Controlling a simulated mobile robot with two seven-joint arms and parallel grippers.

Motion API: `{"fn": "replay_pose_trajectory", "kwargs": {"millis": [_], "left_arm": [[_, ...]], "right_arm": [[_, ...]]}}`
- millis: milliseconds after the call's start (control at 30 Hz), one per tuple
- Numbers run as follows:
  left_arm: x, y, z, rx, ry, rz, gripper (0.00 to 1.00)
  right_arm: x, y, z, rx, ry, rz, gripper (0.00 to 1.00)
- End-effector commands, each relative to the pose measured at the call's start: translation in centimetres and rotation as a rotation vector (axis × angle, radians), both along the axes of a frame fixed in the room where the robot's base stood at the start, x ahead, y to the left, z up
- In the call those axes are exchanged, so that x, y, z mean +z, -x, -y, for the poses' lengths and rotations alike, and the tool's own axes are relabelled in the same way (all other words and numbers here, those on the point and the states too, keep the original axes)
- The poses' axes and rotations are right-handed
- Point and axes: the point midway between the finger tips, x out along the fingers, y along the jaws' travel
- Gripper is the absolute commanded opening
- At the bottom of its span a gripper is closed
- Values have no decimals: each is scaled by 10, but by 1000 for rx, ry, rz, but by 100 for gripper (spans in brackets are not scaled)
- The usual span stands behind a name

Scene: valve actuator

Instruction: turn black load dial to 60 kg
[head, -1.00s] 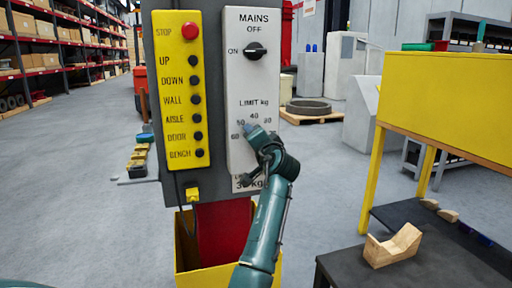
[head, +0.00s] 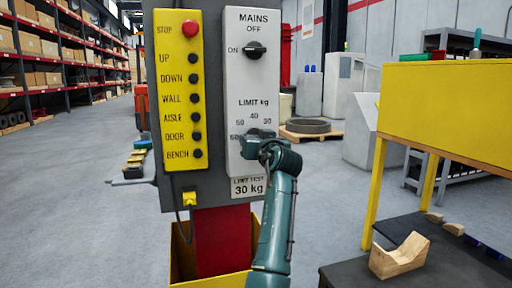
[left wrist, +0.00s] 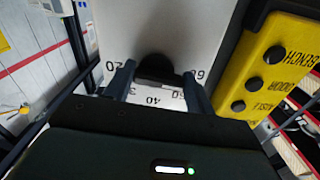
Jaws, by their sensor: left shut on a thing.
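The black load dial (left wrist: 158,66) sits on the light panel below the "LIMIT kg" scale. In the left wrist view the scale numbers 20, 40 and 60 show around it. My left gripper (left wrist: 158,84) has one finger on each side of the dial and is shut on it. In the head view my left gripper (head: 254,143) covers the dial, and the 60 mark is partly beside it. I cannot tell where the dial's pointer stands. A plate (head: 247,187) below reads 30 kg. My right gripper is not in view.
The MAINS switch (head: 255,50) is above on the same panel. A yellow button strip (head: 180,90) with a red stop button (head: 190,28) is to the left. A yellow bin (head: 232,284) stands below. A yellow-framed bench (head: 448,105) is at the right.

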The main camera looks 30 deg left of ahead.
Motion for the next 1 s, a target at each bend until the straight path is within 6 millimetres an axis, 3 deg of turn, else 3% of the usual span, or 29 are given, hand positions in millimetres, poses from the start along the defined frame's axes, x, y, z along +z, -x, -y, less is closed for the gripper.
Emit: {"fn": "replay_pose_trajectory", "kwargs": {"millis": [833,867,1000], "left_arm": [[-2,-1,1,0,91,100,32],[-2,-1,1,0,91,100,57],[-2,-1,1,0,89,100,68]], "right_arm": [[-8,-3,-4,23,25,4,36],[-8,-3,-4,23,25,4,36],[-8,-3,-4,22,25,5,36]]}}
